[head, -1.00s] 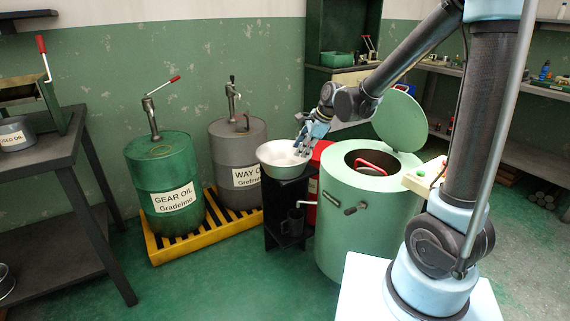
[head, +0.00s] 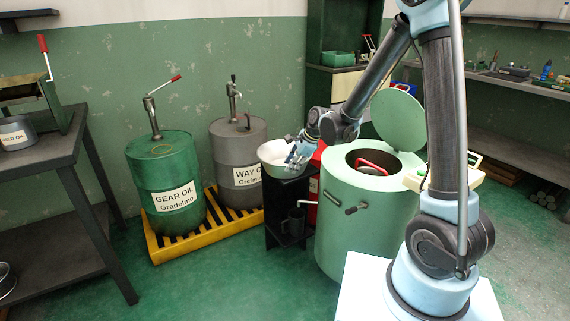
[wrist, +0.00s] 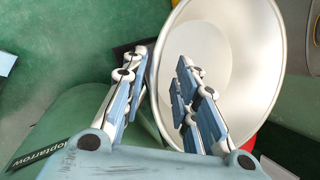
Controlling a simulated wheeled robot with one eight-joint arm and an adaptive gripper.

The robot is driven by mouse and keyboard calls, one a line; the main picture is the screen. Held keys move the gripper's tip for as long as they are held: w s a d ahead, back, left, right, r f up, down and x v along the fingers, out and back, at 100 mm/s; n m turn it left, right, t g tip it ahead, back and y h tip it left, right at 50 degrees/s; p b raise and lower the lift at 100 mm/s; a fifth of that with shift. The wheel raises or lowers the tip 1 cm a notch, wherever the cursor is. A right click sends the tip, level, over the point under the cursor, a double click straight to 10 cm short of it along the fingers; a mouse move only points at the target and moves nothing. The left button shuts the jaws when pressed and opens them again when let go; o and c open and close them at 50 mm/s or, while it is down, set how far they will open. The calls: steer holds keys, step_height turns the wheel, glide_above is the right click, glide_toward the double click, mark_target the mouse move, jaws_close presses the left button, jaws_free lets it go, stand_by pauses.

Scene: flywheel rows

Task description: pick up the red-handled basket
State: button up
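The basket's red handle (head: 372,166) shows inside the open mouth of the pale green drum (head: 360,215); the rest of the basket is hidden by the drum wall. The drum's round lid (head: 398,118) stands tilted up behind the mouth. My gripper (head: 294,162) is left of the drum, at the metal bowl (head: 272,152). In the wrist view, my gripper (wrist: 160,92) has its fingers apart with nothing held. The near rim of the bowl (wrist: 250,60) passes between the fingers in the picture; I cannot tell whether they touch it. The basket is not in the wrist view.
The bowl sits on a black stand (head: 288,190) with a dark jug (head: 293,222) on its lower shelf. A green barrel (head: 163,180) and a grey barrel (head: 238,140) stand on a yellow pallet (head: 158,250). A dark table (head: 60,155) is at left. Floor in front is clear.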

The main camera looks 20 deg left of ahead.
mark_target(282, 178)
steer(key=shift+x, duration=2.75)
jaws_close()
